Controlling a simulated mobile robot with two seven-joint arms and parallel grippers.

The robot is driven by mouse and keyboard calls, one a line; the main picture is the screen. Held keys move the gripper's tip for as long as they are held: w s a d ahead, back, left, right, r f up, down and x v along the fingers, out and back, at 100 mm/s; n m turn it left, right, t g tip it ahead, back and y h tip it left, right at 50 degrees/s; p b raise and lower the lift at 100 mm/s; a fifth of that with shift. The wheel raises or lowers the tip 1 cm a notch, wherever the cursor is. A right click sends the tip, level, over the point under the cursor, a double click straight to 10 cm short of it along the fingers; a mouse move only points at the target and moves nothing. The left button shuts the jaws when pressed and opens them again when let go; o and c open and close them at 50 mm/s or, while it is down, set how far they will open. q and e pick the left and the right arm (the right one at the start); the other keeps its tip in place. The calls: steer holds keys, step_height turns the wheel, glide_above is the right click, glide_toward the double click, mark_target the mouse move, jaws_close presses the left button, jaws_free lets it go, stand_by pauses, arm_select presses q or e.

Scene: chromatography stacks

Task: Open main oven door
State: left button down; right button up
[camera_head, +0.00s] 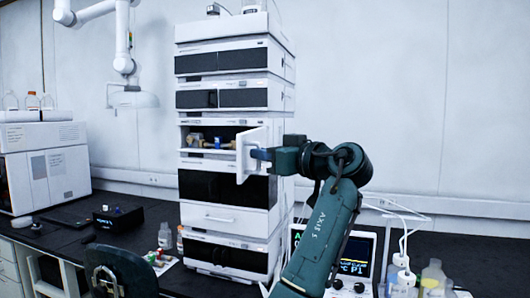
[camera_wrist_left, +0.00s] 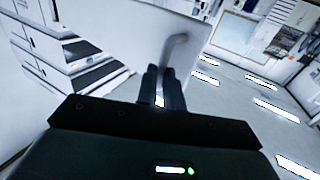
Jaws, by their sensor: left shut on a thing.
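The oven door (camera_head: 243,158) is a white panel on the tall instrument stack. It stands swung outward from its compartment (camera_head: 207,137), whose inside shows with small brass and blue parts. My left gripper (camera_head: 258,154) is shut on the door's handle at the panel's outer face. In the left wrist view the white door panel (camera_wrist_left: 128,30) and its curved grey handle (camera_wrist_left: 178,42) show, with the two dark fingers (camera_wrist_left: 161,75) closed at the handle's lower end. The fingers partly hide the handle. My right gripper is not in view.
The stack (camera_head: 222,222) stands on a dark bench, with small bottles (camera_head: 165,237) at its left. A screen device (camera_head: 355,255) and capped bottles (camera_head: 432,277) are at the right. A white instrument (camera_head: 45,165) is at the far left.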

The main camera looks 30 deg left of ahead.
arm_select(q)
steer(key=shift+w+a+f, duration=0.15)
steer(key=shift+w+a, duration=0.05)
steer(key=shift+w, duration=0.1)
steer(key=c, duration=1.9)
jaws_free()
steer(key=shift+w+f, duration=0.1)
steer(key=shift+w, duration=0.05)
steer(key=shift+o, duration=0.9)
steer(key=shift+w+a+f, duration=0.2)
steer(key=shift+w+f, duration=0.05)
steer(key=shift+w, duration=0.1)
steer(key=shift+o, duration=1)
steer(key=shift+s+d, duration=0.1)
steer(key=s+d+b, duration=0.2)
steer(key=d+b, duration=0.1)
steer(key=d, duration=1)
steer(key=shift+s, duration=0.3)
steer(key=shift+a, duration=0.1)
